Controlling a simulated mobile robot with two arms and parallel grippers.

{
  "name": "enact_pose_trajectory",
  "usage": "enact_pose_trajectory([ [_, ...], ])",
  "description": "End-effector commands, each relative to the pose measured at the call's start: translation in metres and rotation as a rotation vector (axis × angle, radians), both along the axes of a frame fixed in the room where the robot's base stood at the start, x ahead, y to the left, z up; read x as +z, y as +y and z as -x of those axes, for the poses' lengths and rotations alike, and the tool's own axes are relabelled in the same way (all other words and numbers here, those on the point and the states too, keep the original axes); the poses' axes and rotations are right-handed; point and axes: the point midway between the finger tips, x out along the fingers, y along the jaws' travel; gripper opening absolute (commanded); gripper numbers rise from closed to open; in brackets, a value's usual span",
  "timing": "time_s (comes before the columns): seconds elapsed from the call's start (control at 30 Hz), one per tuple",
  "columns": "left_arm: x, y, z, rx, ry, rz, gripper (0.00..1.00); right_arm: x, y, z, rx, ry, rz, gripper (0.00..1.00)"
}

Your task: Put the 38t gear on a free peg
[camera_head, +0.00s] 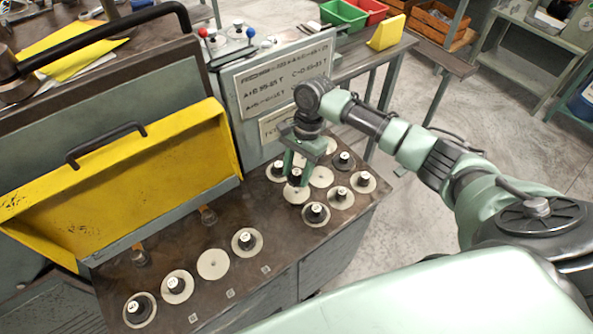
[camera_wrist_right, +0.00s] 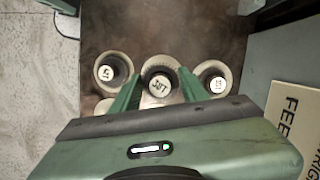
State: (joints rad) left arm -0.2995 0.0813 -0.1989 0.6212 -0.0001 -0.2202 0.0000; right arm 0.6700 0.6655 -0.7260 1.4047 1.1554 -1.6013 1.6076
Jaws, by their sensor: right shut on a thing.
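The 38t gear (camera_head: 296,194) is a pale disc with a black knob and a white label. It sits low over the right part of the dark bench top, among other gears. My right gripper (camera_head: 294,167) points down over it, shut on its knob. In the right wrist view the labelled knob (camera_wrist_right: 160,85) is between the green fingers (camera_wrist_right: 158,92). I cannot tell whether the disc touches the bench. Two short brownish posts, perhaps pegs, stand bare by the yellow cover, one at left (camera_head: 140,256) and one further right (camera_head: 208,215). My left gripper is not in view.
Several knobbed gears crowd around the held one, such as one in front (camera_head: 315,214). More gears (camera_head: 176,287) and a plain disc (camera_head: 213,264) line the front left. The yellow cover (camera_head: 130,180) and an upright sign panel (camera_head: 285,80) stand behind the bench top.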

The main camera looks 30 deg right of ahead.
Motion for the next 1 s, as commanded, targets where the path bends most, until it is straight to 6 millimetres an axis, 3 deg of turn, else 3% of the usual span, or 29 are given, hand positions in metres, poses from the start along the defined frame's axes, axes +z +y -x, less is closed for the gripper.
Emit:
enact_pose_trajectory([
  [0.47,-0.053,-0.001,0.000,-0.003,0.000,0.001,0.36,-0.037,0.000,0.000,0.002,-0.003,0.000,0.00],
  [1.0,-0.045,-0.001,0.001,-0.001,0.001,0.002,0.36,-0.049,0.000,0.000,0.002,-0.001,-0.002,0.00],
])
